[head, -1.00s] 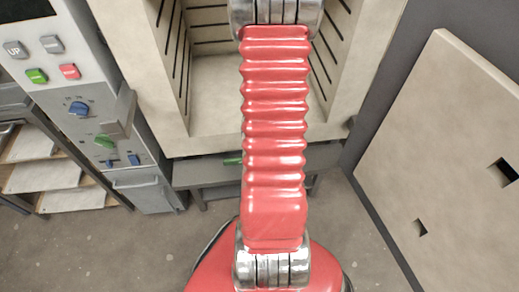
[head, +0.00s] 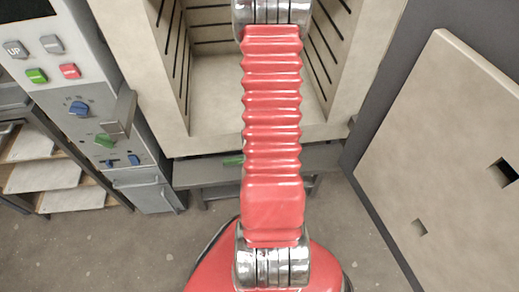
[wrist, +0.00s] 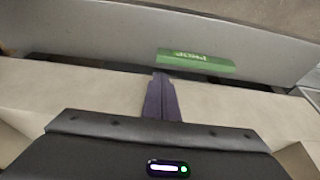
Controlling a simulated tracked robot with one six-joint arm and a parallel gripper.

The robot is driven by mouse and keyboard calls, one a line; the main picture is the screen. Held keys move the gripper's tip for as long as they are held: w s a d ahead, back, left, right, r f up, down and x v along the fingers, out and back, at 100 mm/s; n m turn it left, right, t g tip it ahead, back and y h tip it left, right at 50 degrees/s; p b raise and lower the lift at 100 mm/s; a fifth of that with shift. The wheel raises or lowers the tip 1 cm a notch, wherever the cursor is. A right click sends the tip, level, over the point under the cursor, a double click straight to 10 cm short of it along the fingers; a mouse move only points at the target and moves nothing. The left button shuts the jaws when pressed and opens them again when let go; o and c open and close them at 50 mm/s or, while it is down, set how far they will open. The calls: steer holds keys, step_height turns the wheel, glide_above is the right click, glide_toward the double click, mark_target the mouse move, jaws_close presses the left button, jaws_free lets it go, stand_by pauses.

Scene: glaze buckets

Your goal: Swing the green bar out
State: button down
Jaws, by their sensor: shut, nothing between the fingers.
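The green bar (wrist: 195,62) lies against the grey metal face (wrist: 90,35) in the wrist view, with pale upside-down lettering on it. My gripper (wrist: 161,76) points at that face with its dark fingers together and empty. The fingertips appear just left of and below the bar's left end. I cannot tell whether they touch it. In the head view a short piece of the green bar (head: 233,161) shows on the grey stand under the kiln, left of my arm, which hides part of the stand. My gripper is out of the head view.
The open kiln chamber (head: 215,85) is behind my arm. A control cabinet (head: 95,110) with buttons and knobs stands at left, beside shelves of pale slabs (head: 45,175). A large pale panel (head: 440,165) with square holes stands at right. Floor shows on both sides.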

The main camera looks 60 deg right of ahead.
steer(key=shift+x, duration=2.5)
steer(key=shift+d+f, duration=0.1)
steer(key=shift+f, duration=0.05)
steer(key=shift+w+d, duration=0.1)
steer(key=shift+d, duration=0.05)
steer(key=shift+a, duration=0.2)
steer(key=shift+a, duration=0.15)
